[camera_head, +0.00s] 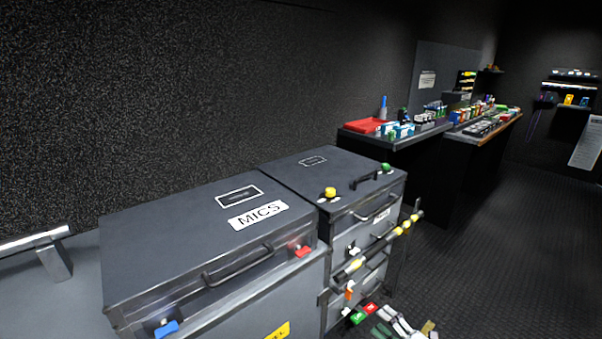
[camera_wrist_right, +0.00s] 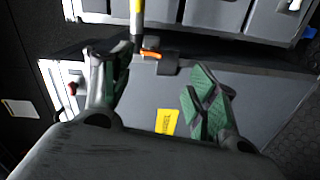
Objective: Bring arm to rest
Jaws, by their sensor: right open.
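My right gripper (camera_wrist_right: 155,92) is open and empty in the right wrist view. Its two fingers, with green pads, stand wide apart in front of a grey case face that has a yellow label (camera_wrist_right: 166,121). No object is between the pads and touching both. In the head view, I cannot clearly make out the right gripper among the small green and pale pieces at the bottom edge. My left gripper is not in view.
A grey MICS case (camera_head: 180,230) and a second case (camera_head: 290,174) with drawers fill the middle. A pole with yellow bands (camera_head: 378,244) crosses the drawer front. Benches with small goods (camera_head: 395,143) stand behind. Dark floor (camera_head: 500,270) is clear at right.

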